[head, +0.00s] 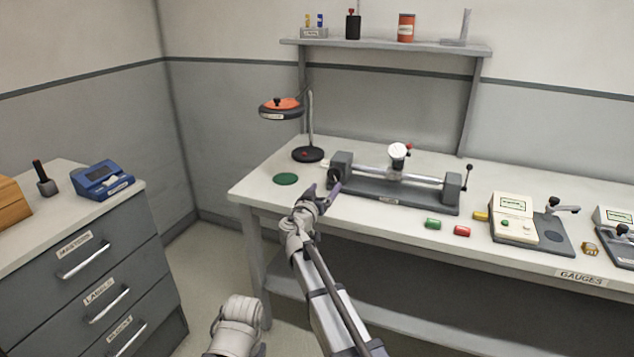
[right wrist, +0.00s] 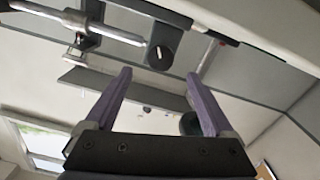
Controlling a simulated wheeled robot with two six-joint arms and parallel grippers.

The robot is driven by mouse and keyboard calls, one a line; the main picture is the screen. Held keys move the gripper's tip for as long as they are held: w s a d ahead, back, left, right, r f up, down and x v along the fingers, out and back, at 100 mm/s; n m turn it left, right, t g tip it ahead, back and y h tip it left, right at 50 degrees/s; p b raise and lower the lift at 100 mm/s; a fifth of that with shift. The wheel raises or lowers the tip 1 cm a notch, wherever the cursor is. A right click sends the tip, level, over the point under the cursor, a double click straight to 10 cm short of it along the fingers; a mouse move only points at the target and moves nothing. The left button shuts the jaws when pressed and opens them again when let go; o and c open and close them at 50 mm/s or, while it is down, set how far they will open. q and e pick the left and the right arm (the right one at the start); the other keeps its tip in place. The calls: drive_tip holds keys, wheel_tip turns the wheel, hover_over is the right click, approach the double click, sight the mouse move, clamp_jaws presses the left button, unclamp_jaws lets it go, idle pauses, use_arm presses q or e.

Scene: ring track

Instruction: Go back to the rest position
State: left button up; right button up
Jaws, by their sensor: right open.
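My right gripper (head: 324,190) reaches over the front of the workbench (head: 380,232), near the left end of a grey bench device with a horizontal rod (head: 395,194). Its purple fingers are spread apart, and nothing is between them in the right wrist view (right wrist: 159,73). I cannot tell whether a finger touches the device. The rod and its end block also show at the top of the right wrist view (right wrist: 160,45). My left gripper is not in view.
A green disc (head: 286,179) and a lamp (head: 308,154) stand left of the device. A shelf (head: 390,46) hangs behind. A drawer cabinet (head: 85,265) stands left; floor shows between it and the bench.

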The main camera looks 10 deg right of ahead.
drive_tip(key=s+a+n+g+y+p, duration=0.2)
drive_tip(key=s+a+g+p, duration=0.3)
drive_tip(key=s, duration=0.8)
drive_tip(key=s+a+n+g+y+p, duration=0.3)
drive_tip(key=s+p, duration=0.6)
drive_tip(key=s, duration=0.5)
drive_tip(key=s+a+n+g+y+p, duration=0.3)
drive_tip(key=s+a+g+p, duration=0.4)
drive_tip(key=s, duration=0.7)
drive_tip(key=shift+r+y+p, duration=0.25)
drive_tip(key=shift+y+p, duration=0.15)
drive_tip(key=shift+p, duration=0.05)
